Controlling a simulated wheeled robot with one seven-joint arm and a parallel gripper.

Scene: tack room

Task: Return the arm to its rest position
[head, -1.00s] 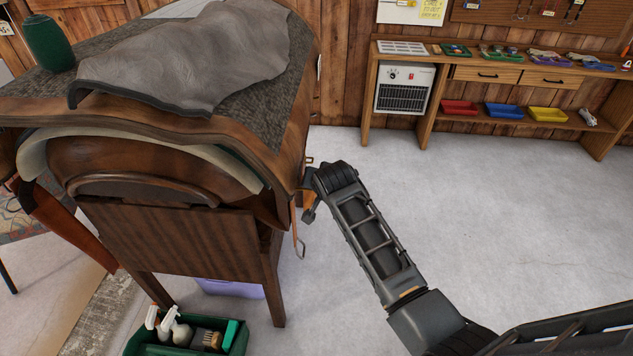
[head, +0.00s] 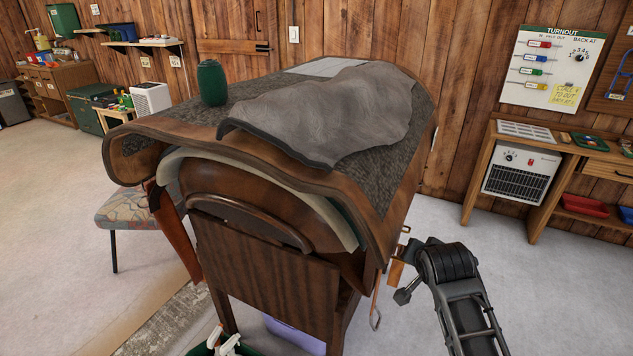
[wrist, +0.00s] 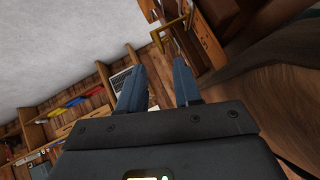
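My arm (head: 462,300) reaches in from the lower right in the head view, bent at a dark joint close to the right side of the saddle stand. My gripper (wrist: 158,74) shows in the wrist view with its two blue-grey fingers apart and nothing between them. In the head view the fingers cannot be made out clearly. A brass-coloured metal loop (wrist: 170,27) appears beyond the fingertips in the wrist view, apart from them as far as I can tell.
A large brown saddle stand (head: 265,275) fills the middle, with a grey cloth (head: 330,115) and a green canister (head: 212,83) on top. A wooden bench (head: 486,175) with a heater (head: 520,172) stands at the right wall. Pale floor (head: 430,210) lies open between them.

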